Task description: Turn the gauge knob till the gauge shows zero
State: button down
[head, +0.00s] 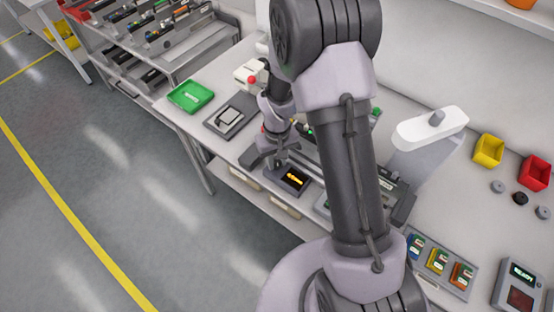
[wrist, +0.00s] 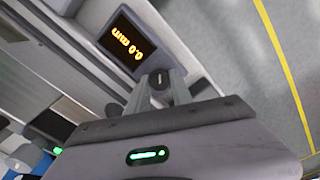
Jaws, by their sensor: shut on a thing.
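The gauge (head: 290,179) is a dark box with a lit amber display, set at the front edge of the bench in the head view. In the wrist view its display (wrist: 127,43) appears turned around and reads 0.0 mm. The dark gauge knob (wrist: 157,79) is beside the display, between my fingertips. My gripper (wrist: 158,90) is shut on the knob. In the head view my gripper (head: 279,164) is at the gauge and hides the knob.
A green tray (head: 191,96) and a dark plate with a grey square (head: 230,117) are to the left on the bench. Yellow (head: 488,150) and red (head: 535,172) bins stand right. A panel with coloured modules (head: 440,262) is at lower right.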

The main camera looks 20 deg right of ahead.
aim_at(277, 162)
jog(key=shift+n, duration=0.9)
jog(key=c, duration=1.1)
grip_release()
notch_tip(277, 162, up, 18)
jog(key=p, duration=0.4)
jog(key=shift+f, duration=0.25)
